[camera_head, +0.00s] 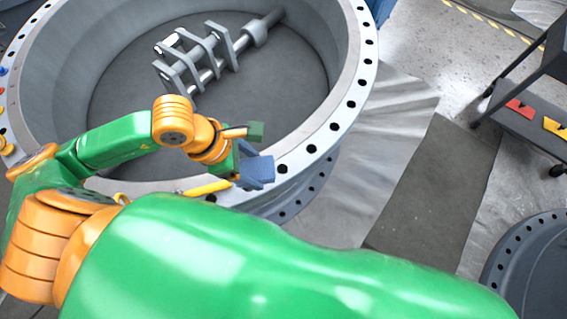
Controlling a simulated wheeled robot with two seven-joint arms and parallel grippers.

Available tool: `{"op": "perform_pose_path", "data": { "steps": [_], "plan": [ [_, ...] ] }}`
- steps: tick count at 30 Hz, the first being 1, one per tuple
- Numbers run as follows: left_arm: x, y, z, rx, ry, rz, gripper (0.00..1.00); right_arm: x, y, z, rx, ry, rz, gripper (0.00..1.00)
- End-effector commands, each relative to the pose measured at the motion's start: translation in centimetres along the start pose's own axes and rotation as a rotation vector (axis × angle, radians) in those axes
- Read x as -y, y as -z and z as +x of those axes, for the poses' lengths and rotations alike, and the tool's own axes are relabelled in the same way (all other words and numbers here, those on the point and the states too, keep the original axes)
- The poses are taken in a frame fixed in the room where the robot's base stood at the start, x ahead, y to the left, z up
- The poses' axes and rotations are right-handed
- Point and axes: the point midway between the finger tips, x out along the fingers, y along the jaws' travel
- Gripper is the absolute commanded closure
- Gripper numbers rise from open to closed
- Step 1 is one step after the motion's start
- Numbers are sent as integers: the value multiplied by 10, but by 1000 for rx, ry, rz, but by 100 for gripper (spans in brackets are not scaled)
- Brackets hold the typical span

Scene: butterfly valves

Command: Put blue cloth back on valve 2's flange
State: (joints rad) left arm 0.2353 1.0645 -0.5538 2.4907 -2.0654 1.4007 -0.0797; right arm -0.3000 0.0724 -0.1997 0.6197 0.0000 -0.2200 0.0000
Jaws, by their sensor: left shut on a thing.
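The large grey valve ring (362,60) fills the upper left, its light flange dotted with bolt holes. My left gripper (247,160) is over the near right part of this flange. It is shut on the blue cloth (258,170), which shows as a small blue piece at the fingers. I cannot tell whether the cloth touches the flange. A yellow-handled tool (208,188) lies on the flange just left of the cloth. My right gripper is not in view. No label shows which valve is number 2.
Grey shafts and brackets (205,58) sit inside the ring. Another dark flange (528,262) shows at the lower right. A dark cart (520,118) with red and yellow items stands at the right. A dark mat (430,190) and plastic sheeting cover the floor between.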

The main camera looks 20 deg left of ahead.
Motion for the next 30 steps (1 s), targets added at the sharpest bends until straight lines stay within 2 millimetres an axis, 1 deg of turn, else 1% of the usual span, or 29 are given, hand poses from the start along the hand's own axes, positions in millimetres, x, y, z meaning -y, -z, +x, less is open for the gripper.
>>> {"op": "perform_pose_path", "data": {
  "steps": [1, 3, 4, 6, 9, 14, 18, 19, 23, 28, 29, 30],
  "plan": [
    [-13, -10, 13, 8, 3, -9, 78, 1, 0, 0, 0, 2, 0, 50],
    [-30, -21, 30, 5, 4, -8, 78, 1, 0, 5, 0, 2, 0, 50],
    [-35, -19, 46, 2, 5, -9, 78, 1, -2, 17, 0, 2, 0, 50],
    [-46, -19, 68, 1, 5, -8, 78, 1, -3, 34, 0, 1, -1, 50],
    [-56, -22, 85, -2, 5, -7, 78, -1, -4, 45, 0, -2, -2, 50],
    [-65, -25, 99, -2, 5, -7, 78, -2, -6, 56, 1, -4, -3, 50],
    [-65, -13, 126, -3, 6, -8, 78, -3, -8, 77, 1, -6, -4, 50],
    [-65, -12, 127, -3, 6, -7, 78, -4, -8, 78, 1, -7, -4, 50],
    [-65, -14, 122, -3, 4, -6, 78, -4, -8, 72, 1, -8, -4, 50],
    [-65, -13, 126, -4, 4, -7, 78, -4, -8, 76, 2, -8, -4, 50],
    [-65, -13, 125, -4, 4, -7, 21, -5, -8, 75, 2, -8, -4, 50],
    [-65, -13, 124, -3, 4, -7, 10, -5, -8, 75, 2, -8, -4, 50]
  ]
}}
